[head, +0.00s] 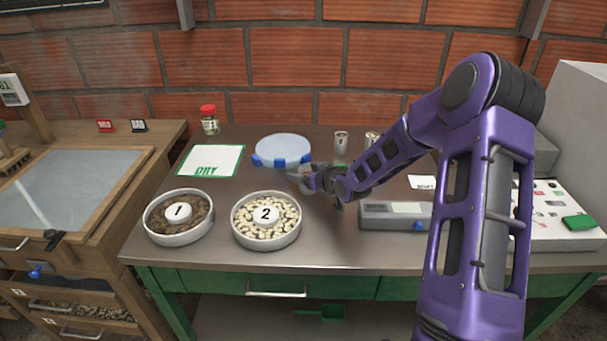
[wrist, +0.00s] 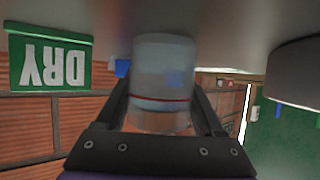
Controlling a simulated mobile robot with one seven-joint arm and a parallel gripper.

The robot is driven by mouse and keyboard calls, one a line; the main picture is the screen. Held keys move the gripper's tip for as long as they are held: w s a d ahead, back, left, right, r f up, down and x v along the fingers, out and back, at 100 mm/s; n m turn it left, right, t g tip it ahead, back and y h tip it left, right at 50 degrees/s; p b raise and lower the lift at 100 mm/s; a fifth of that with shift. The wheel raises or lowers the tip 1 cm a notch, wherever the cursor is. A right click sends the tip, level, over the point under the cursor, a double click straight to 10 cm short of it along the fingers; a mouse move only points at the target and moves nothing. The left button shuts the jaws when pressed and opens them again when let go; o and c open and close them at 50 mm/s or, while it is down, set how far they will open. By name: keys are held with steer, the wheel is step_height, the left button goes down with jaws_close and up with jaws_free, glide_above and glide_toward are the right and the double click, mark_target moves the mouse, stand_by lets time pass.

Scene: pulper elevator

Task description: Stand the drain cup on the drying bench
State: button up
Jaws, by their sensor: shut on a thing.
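My gripper (wrist: 165,105) is shut on a clear, cylindrical cup (wrist: 165,65) with a thin red line around it, which I take as the drain cup. The wrist view is upside down, so the grey worktop (wrist: 110,12) lies along its top. I cannot tell whether the cup touches the worktop. In the head view my gripper (head: 306,180) is over the middle of the steel-topped bench (head: 330,235), and the cup there is too small to make out clearly. A green-bordered DRY sign (head: 209,161) is at the bench's back left; it also shows in the wrist view (wrist: 50,66).
A pale round dish with blue blocks (head: 283,149) is just behind my gripper. Bowls 1 (head: 178,238) and 2 (head: 266,241) stand at the front left. A red-lidded jar (head: 209,122), small metal cylinders (head: 341,143) and a grey flat device (head: 393,217) stand around. Clear worktop lies right of bowl 2.

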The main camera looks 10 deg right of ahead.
steer(key=shift+f, duration=0.1)
steer(key=o, duration=1.4)
steer(key=shift+s+r, duration=0.1)
steer(key=shift+r, duration=0.15)
steer(key=p+v, duration=0.1)
steer(key=v, duration=1)
steer(key=shift+s+d+p, duration=0.2)
steer(key=shift+s+p, duration=0.1)
steer(key=shift+s, duration=0.05)
